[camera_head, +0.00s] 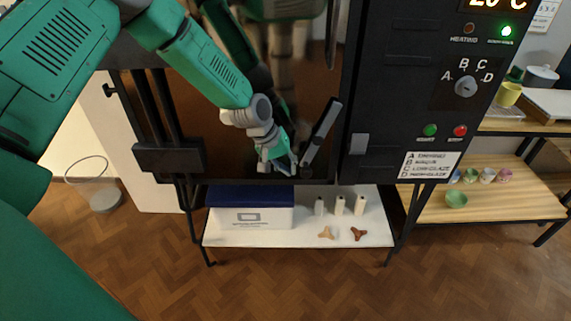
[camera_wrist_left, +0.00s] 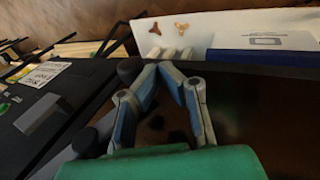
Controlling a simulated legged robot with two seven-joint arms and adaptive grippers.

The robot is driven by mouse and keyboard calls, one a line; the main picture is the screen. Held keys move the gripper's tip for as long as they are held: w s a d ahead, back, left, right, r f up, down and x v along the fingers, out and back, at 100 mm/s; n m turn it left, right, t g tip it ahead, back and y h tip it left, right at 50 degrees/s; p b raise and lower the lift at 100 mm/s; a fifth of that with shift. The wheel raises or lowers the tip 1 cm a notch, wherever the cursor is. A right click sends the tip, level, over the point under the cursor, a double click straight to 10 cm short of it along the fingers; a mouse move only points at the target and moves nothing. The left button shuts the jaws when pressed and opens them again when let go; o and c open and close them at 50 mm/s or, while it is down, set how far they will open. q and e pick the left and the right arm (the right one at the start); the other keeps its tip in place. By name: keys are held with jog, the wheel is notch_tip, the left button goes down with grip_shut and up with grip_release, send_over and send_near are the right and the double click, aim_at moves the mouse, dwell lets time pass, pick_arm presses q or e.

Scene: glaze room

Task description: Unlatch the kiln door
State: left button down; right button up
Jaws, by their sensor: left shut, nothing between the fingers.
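The kiln door (camera_head: 215,120) is a dark, glossy brown panel in a black frame and looks closed. A dark latch handle (camera_head: 322,132) stands tilted near its right edge, its top leaning right. In the left wrist view a rounded dark knob (camera_wrist_left: 130,70) shows beside the fingers. A grey block (camera_head: 359,143) sits on the kiln front, right of the handle. My left gripper (camera_head: 283,166) is shut and empty, just left of the handle's lower end; I cannot tell whether they touch. Its fingertips (camera_wrist_left: 160,68) meet in the left wrist view. My right gripper is not in view.
The control panel (camera_head: 430,90) has a dial (camera_head: 466,87), a green button (camera_head: 430,130) and a red button (camera_head: 460,131). Below the door, a white shelf (camera_head: 290,240) holds a blue-lidded box (camera_head: 250,210) and small posts. A wooden shelf (camera_head: 510,200) with bowls stands right.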

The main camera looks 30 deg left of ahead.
aim_at(302, 176)
pick_arm(q)
jog(key=shift+w+d+f+b, duration=0.4)
jog(key=shift+w+d+f, duration=0.1)
jog(key=shift+d+f, duration=0.3)
jog(key=shift+w+d+f+b, duration=0.35)
jog(key=shift+w+d+f, duration=0.1)
jog(key=shift+d+f, duration=0.3)
jog(key=shift+w, duration=0.1)
jog(key=shift+a+r, duration=0.15)
jog(key=shift+r, duration=0.25)
jog(key=v, duration=1.1)
jog(key=shift+s+a, duration=0.2)
jog(key=shift+a, duration=0.05)
jog(key=shift+f, duration=0.2)
